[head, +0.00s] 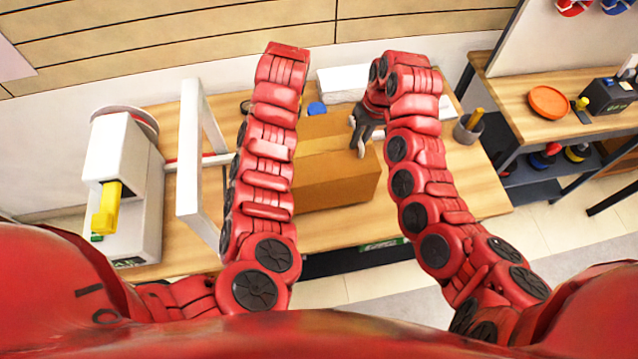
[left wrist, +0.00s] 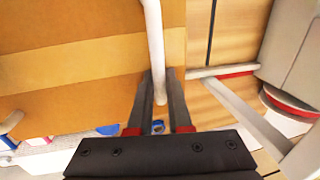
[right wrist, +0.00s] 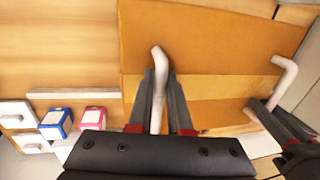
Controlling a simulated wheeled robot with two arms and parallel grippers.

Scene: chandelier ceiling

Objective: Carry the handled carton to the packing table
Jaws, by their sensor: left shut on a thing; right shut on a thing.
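The handled carton (head: 335,180) is a brown box with a paler tape band, between my two arms in the head view, over a wooden table (head: 450,195). I cannot tell whether it rests on the table or hangs just above it. My right gripper (head: 361,132) is shut on one white handle (right wrist: 157,60) at the carton's right side. My left gripper (left wrist: 160,88) is shut on the other white handle (left wrist: 153,35); in the head view my left arm hides it. The far handle also shows in the right wrist view (right wrist: 285,75).
A white machine with a yellow part (head: 125,165) and a white upright frame (head: 190,150) stand left on the table. A grey cup (head: 468,132) stands right. A second bench (head: 510,95) with an orange dish (head: 549,102) is farther right. Small blue and pink boxes (right wrist: 55,122) lie near the carton.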

